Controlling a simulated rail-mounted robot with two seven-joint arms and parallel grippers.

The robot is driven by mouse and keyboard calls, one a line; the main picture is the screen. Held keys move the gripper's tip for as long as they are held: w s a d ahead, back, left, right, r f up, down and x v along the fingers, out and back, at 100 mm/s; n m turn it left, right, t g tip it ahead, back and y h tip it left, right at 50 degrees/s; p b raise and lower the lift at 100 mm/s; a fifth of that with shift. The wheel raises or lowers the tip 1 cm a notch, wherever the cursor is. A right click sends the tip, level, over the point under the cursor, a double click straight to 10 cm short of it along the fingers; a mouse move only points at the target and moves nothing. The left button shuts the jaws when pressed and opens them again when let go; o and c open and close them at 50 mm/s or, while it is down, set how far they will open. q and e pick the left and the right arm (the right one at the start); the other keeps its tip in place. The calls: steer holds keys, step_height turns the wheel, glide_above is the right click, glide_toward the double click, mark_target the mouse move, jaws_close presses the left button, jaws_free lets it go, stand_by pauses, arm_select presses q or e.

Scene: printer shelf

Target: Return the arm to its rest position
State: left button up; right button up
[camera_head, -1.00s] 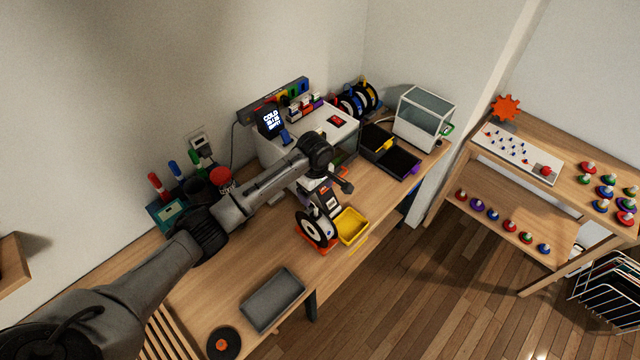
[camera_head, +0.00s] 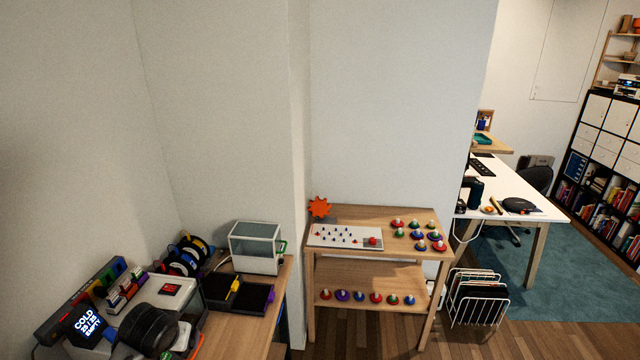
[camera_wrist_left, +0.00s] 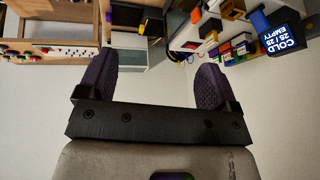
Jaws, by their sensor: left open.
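My left gripper (camera_wrist_left: 153,80) is open and empty in the left wrist view, its two purple-padded fingers wide apart. That view looks upside down toward the printer shelf, with nothing between the fingers but wall and bench items farther off. The left fingers are not visible there. My right gripper is in neither view.
A small screen reading COLD, EMPTY (camera_head: 88,325) stands by the printer. Spools (camera_head: 185,256), black trays (camera_head: 255,297) and a glass-sided box (camera_head: 256,247) crowd the bench. A wooden shelf (camera_head: 375,215) with colored knobs and a wire rack (camera_head: 477,300) stand right. Floor beyond is open.

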arm_select(q)
steer(key=s+d+r+m+t+h+p, duration=0.1)
steer(key=s+d+r+m+t+p, duration=0.3)
steer(key=s+d+r, duration=0.5)
steer(key=s+f+g+p, duration=0.1)
steer(key=s+f, duration=0.4)
steer(key=s, duration=0.5)
steer(key=s+d+f+n+g+h+p, duration=0.1)
steer(key=s+f+g+p, duration=0.1)
steer(key=s+f, duration=0.4)
steer(key=s+d+f+g+p, duration=0.1)
steer(key=s+f+g, duration=0.2)
steer(key=s, duration=1.2)
step_height(320, 180, down, 2)
steer(key=shift+d+f+n, duration=0.15)
steer(key=shift+f+n, duration=0.1)
steer(key=shift+n, duration=0.05)
steer(key=shift+c, duration=0.3)
